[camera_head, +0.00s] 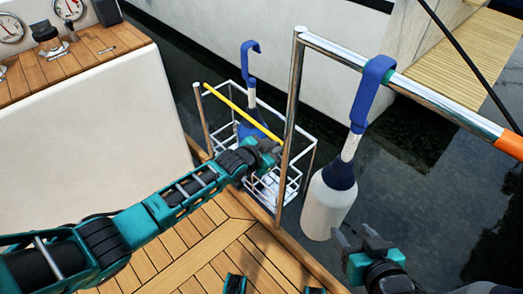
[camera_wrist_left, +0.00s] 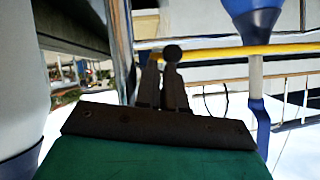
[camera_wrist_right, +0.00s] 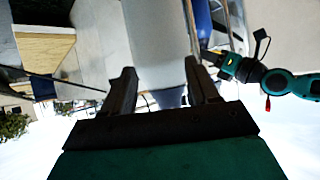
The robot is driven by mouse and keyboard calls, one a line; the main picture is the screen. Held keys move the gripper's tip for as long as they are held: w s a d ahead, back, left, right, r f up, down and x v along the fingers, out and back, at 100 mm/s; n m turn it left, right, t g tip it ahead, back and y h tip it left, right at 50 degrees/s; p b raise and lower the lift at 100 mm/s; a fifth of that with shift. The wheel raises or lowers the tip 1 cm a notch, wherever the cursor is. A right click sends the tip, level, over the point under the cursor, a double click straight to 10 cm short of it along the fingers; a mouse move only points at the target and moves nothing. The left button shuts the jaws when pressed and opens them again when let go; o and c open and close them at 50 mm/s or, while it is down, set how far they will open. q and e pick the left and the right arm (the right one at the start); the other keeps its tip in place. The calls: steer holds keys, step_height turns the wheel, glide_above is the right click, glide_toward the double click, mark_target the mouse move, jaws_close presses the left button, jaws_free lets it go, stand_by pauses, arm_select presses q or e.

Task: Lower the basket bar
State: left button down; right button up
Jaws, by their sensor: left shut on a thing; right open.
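The basket bar is a thin yellow rod (camera_head: 240,110) across the top of a white wire basket (camera_head: 290,190) hung outside the rail. In the left wrist view the bar (camera_wrist_left: 235,50) runs right from a dark round knob (camera_wrist_left: 172,53). My left gripper (camera_head: 270,148) is at the bar's near end, its fingers (camera_wrist_left: 163,75) shut at the knob; the exact contact is partly hidden. A blue-and-white fender stands in the basket, its blue strap (camera_head: 250,50) rising above the bar. My right gripper (camera_head: 364,240) is open and empty, to the right of the basket.
A white fender (camera_head: 328,205) hangs by a blue hook (camera_head: 372,90) from the steel rail (camera_head: 335,52), close to my right gripper; it also shows between that gripper's fingers (camera_wrist_right: 160,35). A rail post (camera_head: 290,120) stands beside my left gripper. Dark water lies beyond.

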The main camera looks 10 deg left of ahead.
arm_select(q)
steer(key=p+v, duration=0.6)
steer(key=v, duration=0.6)
steer(key=shift+s+a, duration=0.25)
steer(key=shift+s, duration=0.05)
arm_select(e)
steer(key=r, duration=0.4)
steer(key=shift+d+r, duration=0.35)
arm_select(q)
steer(key=shift+r, duration=0.15)
steer(key=shift+r, duration=0.1)
arm_select(e)
steer(key=shift+r, duration=0.1)
arm_select(q)
steer(key=s+a+r+n+y+p, duration=0.1)
steer(key=s+a+r+n+p, duration=0.2)
steer(key=s, duration=0.5)
steer(key=s+a+r+n+y+p, duration=0.2)
steer(key=s+a+r+n+p, duration=0.1)
steer(key=s+r+p, duration=0.3)
steer(key=shift+s+a+r+n+y+p, duration=0.3)
steer(key=shift+s+a+p, duration=0.1)
steer(key=shift+s+p, duration=0.7)
arm_select(e)
steer(key=s+d+r+h, duration=0.1)
steer(key=d+r, duration=0.2)
steer(key=r, duration=0.4)
steer(key=shift+s, duration=0.25)
arm_select(q)
steer(key=shift+w, duration=0.1)
